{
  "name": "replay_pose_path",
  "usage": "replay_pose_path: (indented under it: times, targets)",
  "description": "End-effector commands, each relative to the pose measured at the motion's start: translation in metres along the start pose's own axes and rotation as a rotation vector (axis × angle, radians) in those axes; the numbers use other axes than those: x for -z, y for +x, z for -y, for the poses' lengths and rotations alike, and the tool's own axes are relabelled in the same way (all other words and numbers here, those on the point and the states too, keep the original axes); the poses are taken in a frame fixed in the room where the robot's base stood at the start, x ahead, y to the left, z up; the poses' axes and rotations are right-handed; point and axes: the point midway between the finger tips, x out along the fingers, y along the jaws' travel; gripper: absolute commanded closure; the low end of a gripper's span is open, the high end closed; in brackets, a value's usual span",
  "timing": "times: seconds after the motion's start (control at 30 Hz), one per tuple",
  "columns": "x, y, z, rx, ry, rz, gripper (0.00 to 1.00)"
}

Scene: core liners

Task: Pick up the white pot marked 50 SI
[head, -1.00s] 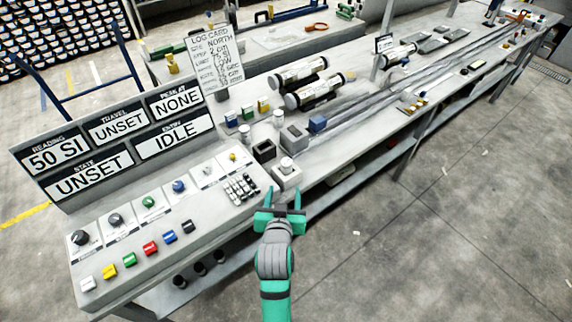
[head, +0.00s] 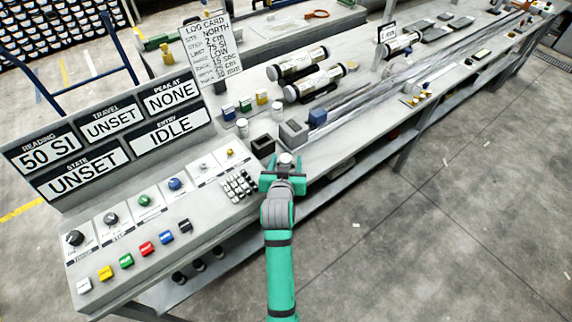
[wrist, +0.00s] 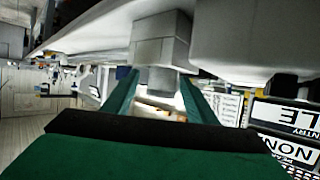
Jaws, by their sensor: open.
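A small white pot (head: 285,158) stands on a pale block at the bench's front edge, just right of the console keypad. No 50 SI mark is readable on it; "50 SI" shows on the reading panel (head: 52,153). My gripper (head: 284,166) is open at the pot, one finger on each side. In the wrist view the picture is upside down, and a short grey-white cylinder (wrist: 163,82), seemingly the pot, hangs below a pale block (wrist: 160,45) between my open fingers. I cannot tell whether they touch it. My gripper hides its lower part and the block in the head view.
Two similar white pots (head: 242,127) and (head: 277,109) stand farther back. A black block (head: 262,146) and a grey block (head: 293,132) are close behind my gripper. The button console (head: 150,215) lies left. Core tubes (head: 315,83) lie behind.

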Motion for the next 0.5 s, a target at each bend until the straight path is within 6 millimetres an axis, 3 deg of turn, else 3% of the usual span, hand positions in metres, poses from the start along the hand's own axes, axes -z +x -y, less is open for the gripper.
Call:
replay_pose_path:
  times: [0.2,0.5]
  targets:
    - [0.004,0.030,0.003,0.002,-0.001,0.000,0.48]
    - [0.004,0.038,0.003,0.003,0.000,-0.002,0.48]
